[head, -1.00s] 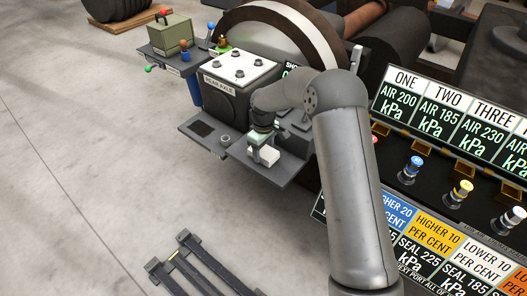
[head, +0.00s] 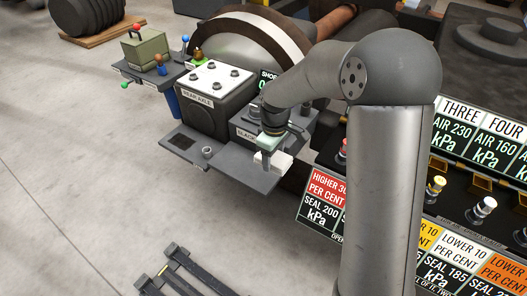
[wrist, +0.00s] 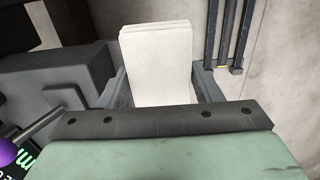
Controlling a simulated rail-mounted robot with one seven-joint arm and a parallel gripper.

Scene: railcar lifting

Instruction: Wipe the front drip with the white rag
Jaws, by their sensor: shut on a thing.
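My gripper (head: 265,158) points down over the right part of a grey shelf (head: 232,172) in the head view. It is shut on the white rag (head: 283,161), a pale folded block at its tip. In the wrist view the rag (wrist: 158,60) stands out between the two dark fingers, with a woven-looking face. I cannot tell whether the rag touches the shelf. I cannot make out the front drip in either view.
A box labelled REAR AXLE (head: 213,84) and a wheel (head: 245,42) stand behind the shelf. A green box (head: 147,48) sits on a smaller shelf at the left. Labelled kPa panels (head: 470,130) fill the right. A dark rail frame (head: 190,278) lies on open floor.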

